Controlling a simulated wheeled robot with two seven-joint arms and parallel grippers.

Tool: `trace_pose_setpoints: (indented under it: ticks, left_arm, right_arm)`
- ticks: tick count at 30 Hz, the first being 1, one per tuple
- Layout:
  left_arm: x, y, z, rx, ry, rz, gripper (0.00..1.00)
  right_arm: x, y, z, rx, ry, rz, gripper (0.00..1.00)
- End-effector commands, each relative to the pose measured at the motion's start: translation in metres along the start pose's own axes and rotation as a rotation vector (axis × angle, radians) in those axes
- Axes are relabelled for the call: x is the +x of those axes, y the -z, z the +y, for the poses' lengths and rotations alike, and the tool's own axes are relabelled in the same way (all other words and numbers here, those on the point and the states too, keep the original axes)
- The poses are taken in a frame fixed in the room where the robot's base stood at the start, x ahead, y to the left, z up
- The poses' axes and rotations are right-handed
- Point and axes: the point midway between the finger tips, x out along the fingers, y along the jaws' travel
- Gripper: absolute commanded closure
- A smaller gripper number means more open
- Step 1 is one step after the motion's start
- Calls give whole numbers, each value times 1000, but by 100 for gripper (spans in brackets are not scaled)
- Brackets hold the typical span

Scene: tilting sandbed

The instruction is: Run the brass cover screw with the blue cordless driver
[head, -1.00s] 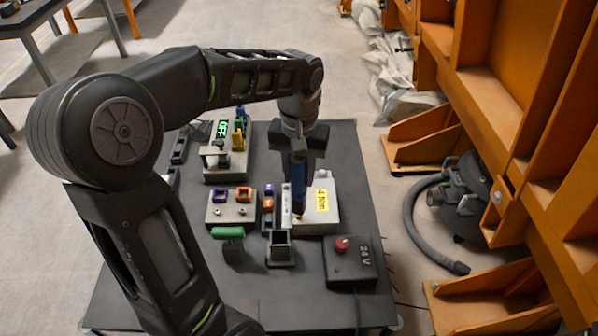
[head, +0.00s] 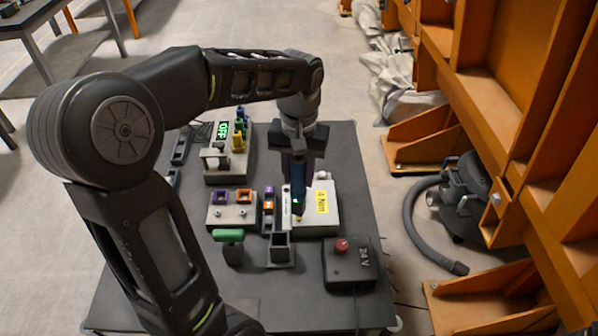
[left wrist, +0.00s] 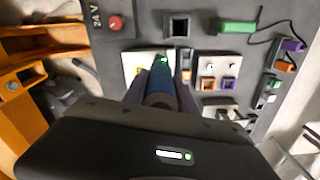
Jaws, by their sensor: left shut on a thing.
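My left gripper (head: 297,158) is shut on the blue cordless driver (head: 298,190), which points down over the grey box with the yellow "4 Nm" label (head: 322,222). In the left wrist view the driver (left wrist: 163,82) runs forward between the fingers, and a small green light shows near its tip. The driver's tip is at the left part of the box's top. A small brass-yellow spot, likely the brass cover screw (head: 299,217), shows right at the tip. I cannot tell whether the tip touches it. My right gripper is not in view.
A black 24 V box with a red button (head: 342,246) stands at the front right. An empty square holder (head: 280,248) and a green-handled tool (head: 229,236) stand in front. A block with purple and orange sockets (head: 232,212) is to the left, a unit with a green display (head: 222,130) behind.

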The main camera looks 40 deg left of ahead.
Motion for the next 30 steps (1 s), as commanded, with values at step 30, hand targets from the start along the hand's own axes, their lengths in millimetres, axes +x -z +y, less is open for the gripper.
trace_pose_setpoints:
  ticks: [30]
  left_arm:
    - [-54,2,0,1,-2,11,100]
  right_arm:
    - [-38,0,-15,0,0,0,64]
